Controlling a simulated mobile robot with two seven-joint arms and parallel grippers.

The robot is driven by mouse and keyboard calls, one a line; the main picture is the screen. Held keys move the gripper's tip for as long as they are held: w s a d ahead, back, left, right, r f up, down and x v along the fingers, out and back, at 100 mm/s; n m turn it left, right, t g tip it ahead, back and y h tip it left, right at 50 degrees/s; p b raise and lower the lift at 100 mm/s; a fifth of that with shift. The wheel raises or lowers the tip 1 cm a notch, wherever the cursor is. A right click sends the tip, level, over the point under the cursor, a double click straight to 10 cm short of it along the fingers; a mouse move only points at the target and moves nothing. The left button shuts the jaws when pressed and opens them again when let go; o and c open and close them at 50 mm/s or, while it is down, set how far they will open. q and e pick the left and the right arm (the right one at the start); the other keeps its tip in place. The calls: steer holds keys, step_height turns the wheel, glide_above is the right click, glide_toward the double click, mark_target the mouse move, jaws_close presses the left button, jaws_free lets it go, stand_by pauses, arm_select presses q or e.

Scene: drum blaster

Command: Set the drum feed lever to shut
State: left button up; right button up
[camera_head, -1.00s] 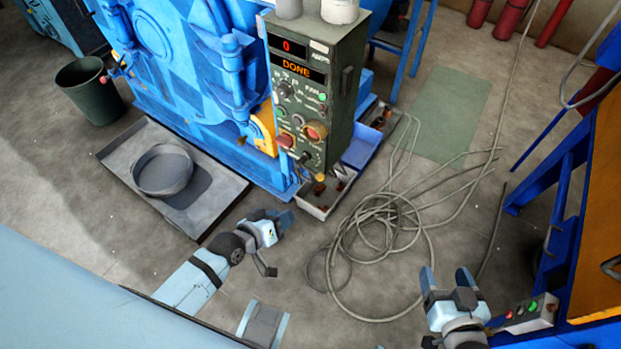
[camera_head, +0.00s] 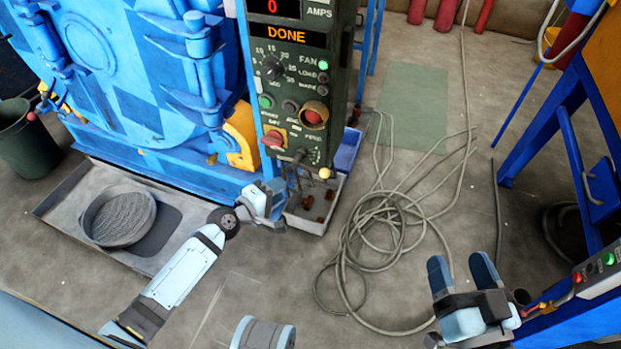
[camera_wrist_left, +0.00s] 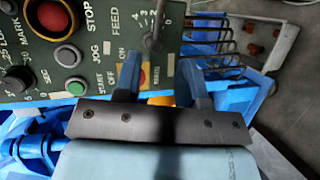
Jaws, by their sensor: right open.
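The green control panel (camera_head: 290,95) stands at the top centre of the head view, its display reading DONE. The feed lever (camera_head: 299,157) is a small dark stick at the panel's lower end. In the left wrist view the lever (camera_wrist_left: 153,40) shows beside the FEED lettering and a numbered scale; its exact setting is hard to read. My left gripper (camera_head: 278,204) is just below and in front of the panel. Its fingers are spread with nothing between them in the left wrist view (camera_wrist_left: 161,70). My right gripper (camera_head: 460,264) is open and empty, over the floor at lower right.
The blue drum machine (camera_head: 130,75) stands left of the panel. A grey tray (camera_head: 60,205) with a round pan (camera_head: 120,215) lies before it. Coiled cable (camera_head: 385,235) covers the floor to the right. A blue frame (camera_head: 560,100) stands at far right.

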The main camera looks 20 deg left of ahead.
mark_target(311, 170)
arm_select(q)
steer(key=shift+b+x, duration=1.6)
steer(key=shift+x, duration=5.4)
steer(key=shift+f, duration=0.1)
arm_select(e)
steer(key=shift+s+a+r+t+y, duration=0.2)
steer(key=shift+a+t+y, duration=0.1)
steer(key=shift+a+y, duration=0.35)
steer(key=shift+d, duration=0.1)
arm_select(q)
jaws_close()
